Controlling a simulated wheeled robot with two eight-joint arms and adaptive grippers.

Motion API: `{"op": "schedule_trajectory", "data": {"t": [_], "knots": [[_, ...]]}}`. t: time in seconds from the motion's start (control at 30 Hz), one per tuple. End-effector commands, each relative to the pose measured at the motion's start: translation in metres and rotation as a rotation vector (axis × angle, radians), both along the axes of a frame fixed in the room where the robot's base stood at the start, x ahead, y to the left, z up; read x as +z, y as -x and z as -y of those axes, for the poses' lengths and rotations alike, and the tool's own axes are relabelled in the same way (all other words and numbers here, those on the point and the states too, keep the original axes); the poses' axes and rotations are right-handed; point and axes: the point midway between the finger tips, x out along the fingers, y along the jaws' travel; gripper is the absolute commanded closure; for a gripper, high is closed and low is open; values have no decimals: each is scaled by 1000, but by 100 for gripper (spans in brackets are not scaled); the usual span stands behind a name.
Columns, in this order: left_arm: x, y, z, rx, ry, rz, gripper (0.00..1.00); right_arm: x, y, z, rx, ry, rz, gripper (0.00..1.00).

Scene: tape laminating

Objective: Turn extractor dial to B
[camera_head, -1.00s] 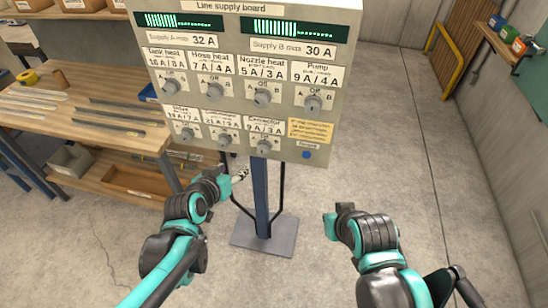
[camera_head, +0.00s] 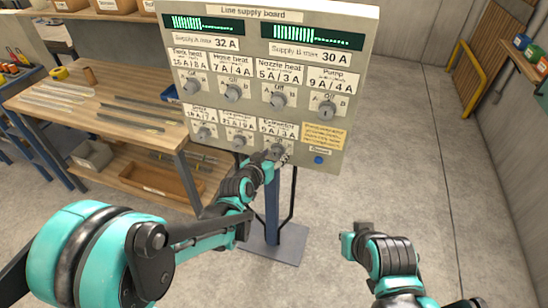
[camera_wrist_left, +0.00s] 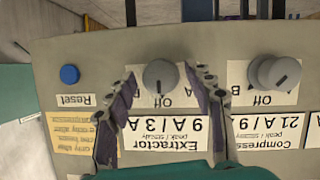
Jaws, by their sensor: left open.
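The extractor dial (camera_wrist_left: 160,76) is a grey round knob in the lower row of the line supply board (camera_head: 355,80). In the left wrist view, which shows the board upside down, its dark mark appears to point to "Off". My left gripper (camera_head: 281,158) is at this dial. Its two open fingers (camera_wrist_left: 161,78) stand on either side of the knob, with gaps that look clear. The left finger hides the place beside the dial where the B mark would be.
The compressor dial (camera_wrist_left: 274,72) is close beside the extractor dial. The blue reset button (camera_wrist_left: 69,74) is on its other side. A wooden workbench (camera_head: 60,118) with strips stands at the left. The floor right of the board is clear.

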Motion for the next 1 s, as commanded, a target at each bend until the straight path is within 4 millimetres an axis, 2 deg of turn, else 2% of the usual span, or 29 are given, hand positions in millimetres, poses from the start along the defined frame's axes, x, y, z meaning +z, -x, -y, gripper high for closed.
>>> {"op": "schedule_trajectory", "data": {"t": [0.2, 0.23, 0.4, 0.43, 0.77, 1.0], "knots": [[0, -1, 0, 0, 0, 0, 47, 0, 0, 0, 0, 0, 0, 100], [0, -1, 0, 0, 0, 0, 50, 0, 0, 0, 0, 0, 0, 100], [0, -1, 0, 0, 0, 0, 94, 0, 0, 0, 0, 0, 0, 100], [0, -1, 0, 0, 0, 0, 97, 0, 0, 0, 0, 0, 0, 100], [0, 0, 1, -1, -35, 11, 97, 0, 0, 0, 0, 0, 0, 100], [0, 0, 3, -3, -162, 54, 97, 0, 0, 0, 0, 0, 0, 100]]}}
